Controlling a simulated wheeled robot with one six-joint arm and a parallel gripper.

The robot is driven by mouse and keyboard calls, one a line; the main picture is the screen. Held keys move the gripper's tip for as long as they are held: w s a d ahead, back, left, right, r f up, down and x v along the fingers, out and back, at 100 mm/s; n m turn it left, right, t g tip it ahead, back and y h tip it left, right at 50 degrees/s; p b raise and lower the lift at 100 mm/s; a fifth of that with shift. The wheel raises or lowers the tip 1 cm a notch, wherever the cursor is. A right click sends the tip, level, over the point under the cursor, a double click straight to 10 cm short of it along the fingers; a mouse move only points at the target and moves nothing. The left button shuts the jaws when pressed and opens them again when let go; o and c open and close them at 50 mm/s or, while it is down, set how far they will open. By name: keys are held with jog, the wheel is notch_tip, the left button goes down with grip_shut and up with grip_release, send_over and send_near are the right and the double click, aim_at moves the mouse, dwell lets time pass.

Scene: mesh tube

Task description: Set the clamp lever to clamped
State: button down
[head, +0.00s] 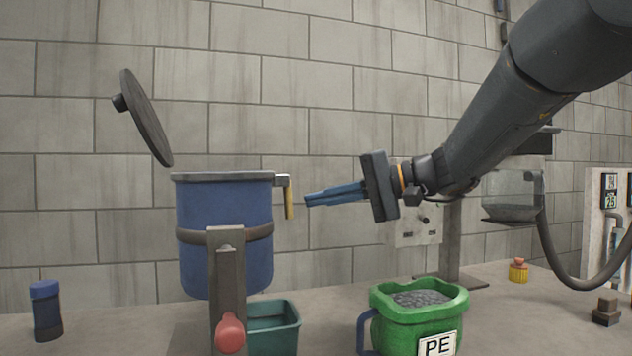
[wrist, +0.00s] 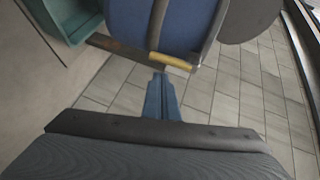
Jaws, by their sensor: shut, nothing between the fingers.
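The clamp lever (head: 290,204) is a yellow handle on a grey bracket at the right rim of the blue drum (head: 225,205). In the head view it hangs straight down. In the wrist view the yellow lever (wrist: 171,62) lies across the picture, just beyond my fingertips. My gripper (head: 308,201) is shut and empty, with its blue fingers pointing left at the lever and a small gap between. It also shows in the wrist view (wrist: 160,77). The drum's round grey lid (head: 147,118) stands tilted open at the upper left.
A grey post (head: 227,280) with a red knob (head: 230,334) stands before the drum. A teal bin (head: 274,328) is below it. A green tub (head: 420,318) of grey pellets marked PE stands right of it. A dark blue bottle (head: 46,310) is at the far left.

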jog(key=s+d, duration=0.2)
jog(key=d, duration=1)
jog(key=shift+s+r, duration=0.15)
jog(key=shift+r, duration=0.2)
